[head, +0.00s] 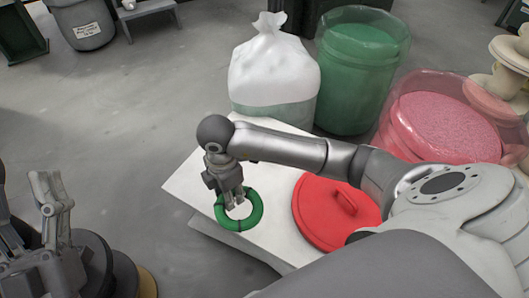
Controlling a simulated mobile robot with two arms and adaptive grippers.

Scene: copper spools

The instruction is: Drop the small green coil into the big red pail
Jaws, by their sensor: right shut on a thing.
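The small green coil (257,212) is a ring with dark bands. My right gripper (236,203) points down and is shut on the far side of the ring. The coil is over the white table top (182,182); I cannot tell whether it touches it. The big red pail (398,137) stands at the right behind my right arm, with a clear liner and a pinkish surface inside. My arm hides its lower front. My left gripper (50,188) is at the lower left, its fingers apart and empty, away from the coil.
A red lid (318,217) with a handle lies on the table right of the coil. A green pail (357,75) and a pail with a white bag (275,68) stand behind the table. Cream spools (510,50) are at the far right. The floor (130,110) at left is clear.

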